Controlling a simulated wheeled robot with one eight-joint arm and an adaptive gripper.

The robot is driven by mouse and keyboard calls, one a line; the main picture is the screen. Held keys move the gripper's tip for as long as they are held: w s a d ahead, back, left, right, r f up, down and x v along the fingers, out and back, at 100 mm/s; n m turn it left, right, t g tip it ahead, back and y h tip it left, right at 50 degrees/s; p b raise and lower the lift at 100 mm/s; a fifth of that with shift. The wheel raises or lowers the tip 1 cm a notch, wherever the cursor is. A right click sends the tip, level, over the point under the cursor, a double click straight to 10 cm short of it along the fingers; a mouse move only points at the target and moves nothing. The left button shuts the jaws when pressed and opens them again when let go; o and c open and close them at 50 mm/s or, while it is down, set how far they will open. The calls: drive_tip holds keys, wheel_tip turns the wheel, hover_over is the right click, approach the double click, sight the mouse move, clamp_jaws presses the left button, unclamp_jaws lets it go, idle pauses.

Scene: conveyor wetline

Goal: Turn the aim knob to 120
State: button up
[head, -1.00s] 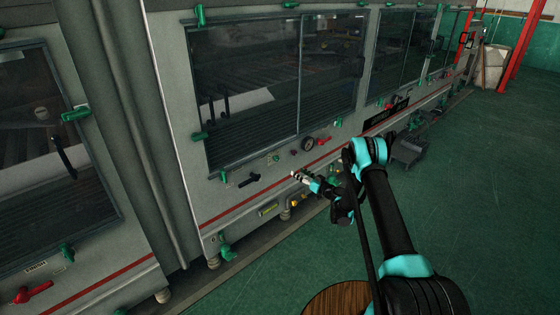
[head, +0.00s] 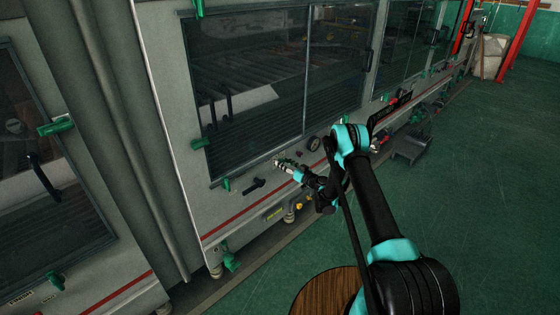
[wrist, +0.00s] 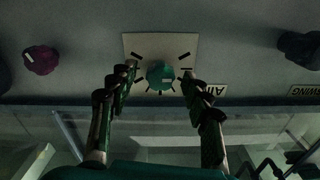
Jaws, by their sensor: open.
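The aim knob (wrist: 160,76) is a small teal-green knob on a pale square plate with black tick marks in the wrist view. An upside-down label reading roughly "AIM" (wrist: 216,89) is beside the plate. A small pale mark shows on the knob; the number it points to cannot be read. My gripper (wrist: 159,88) is open, with one finger on each side of the knob and a visible gap to it. Contact cannot be confirmed. In the head view my gripper (head: 281,164) is at the lower panel, and the knob is hidden or too small to make out.
A black handle (head: 254,185) and a round gauge (head: 314,143) are nearby on the panel. A round wooden top (head: 324,291) stands at the front.

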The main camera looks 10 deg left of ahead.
drive_tip(key=shift+w+a, duration=0.1)
drive_tip(key=shift+a, duration=0.05)
clamp_jaws()
drive_tip(key=shift+m, duration=0.5)
drive_tip(key=m, duration=0.3)
drive_tip(key=shift+m, duration=0.4)
drive_tip(key=m, duration=0.4)
drive_tip(key=shift+m, duration=0.3)
drive_tip(key=m, duration=0.4)
drive_tip(key=shift+m, duration=2.2)
